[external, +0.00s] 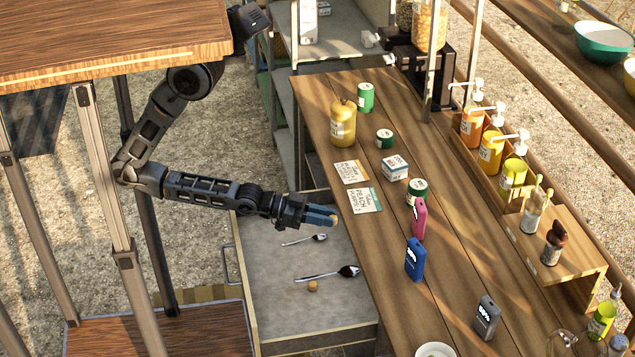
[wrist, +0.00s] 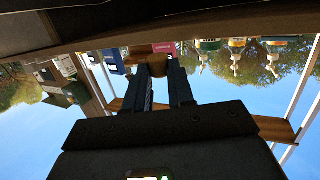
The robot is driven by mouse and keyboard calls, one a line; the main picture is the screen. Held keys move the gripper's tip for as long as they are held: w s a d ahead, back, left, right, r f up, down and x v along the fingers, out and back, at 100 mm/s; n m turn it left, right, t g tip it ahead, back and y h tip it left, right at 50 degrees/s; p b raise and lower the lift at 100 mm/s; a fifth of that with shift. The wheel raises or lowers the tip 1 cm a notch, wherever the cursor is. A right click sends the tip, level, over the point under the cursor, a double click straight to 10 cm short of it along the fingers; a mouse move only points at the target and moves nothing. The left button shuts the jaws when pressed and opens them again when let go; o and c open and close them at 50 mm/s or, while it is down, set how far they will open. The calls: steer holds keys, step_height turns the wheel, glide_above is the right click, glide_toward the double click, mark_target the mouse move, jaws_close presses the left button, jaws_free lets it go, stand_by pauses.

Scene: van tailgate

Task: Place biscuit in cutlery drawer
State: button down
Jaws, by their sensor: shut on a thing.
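My gripper (external: 322,216) is above the far right part of the open cutlery drawer (external: 275,312), close to the wooden counter's edge. In the wrist view, its two dark fingers are shut on a small brown thing, which looks like the biscuit (wrist: 157,66). In the external view I cannot make out the held biscuit at the fingertips. The grey drawer holds two spoons, one nearer the back (external: 305,239) and one nearer the front (external: 328,274). A small round brown item (external: 313,286) lies on the drawer floor beside the front spoon.
The wooden counter (external: 455,290) borders the drawer on the right. A pink (external: 419,219), a blue (external: 415,260) and a grey upright device (external: 487,318) stand on it, with cans, cards and a yellow jar (external: 342,122) farther back. The drawer's front left floor is clear.

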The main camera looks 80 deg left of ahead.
mark_target(388, 231)
steer(key=r+x, duration=0.1)
steer(key=x, duration=0.5)
steer(key=p+x, duration=0.1)
steer(key=x, duration=0.4)
steer(key=r+p+x, duration=0.1)
steer(key=x, duration=0.5)
steer(key=shift+w+d+r, duration=0.1)
steer(key=shift+w+r, duration=0.2)
steer(key=shift+w, duration=0.15)
steer(key=shift+s+f+p, duration=0.15)
steer(key=shift+p, duration=0.15)
steer(key=shift+f, duration=0.15)
steer(key=c, duration=1)
jaws_free()
steer(key=shift+o, duration=0.2)
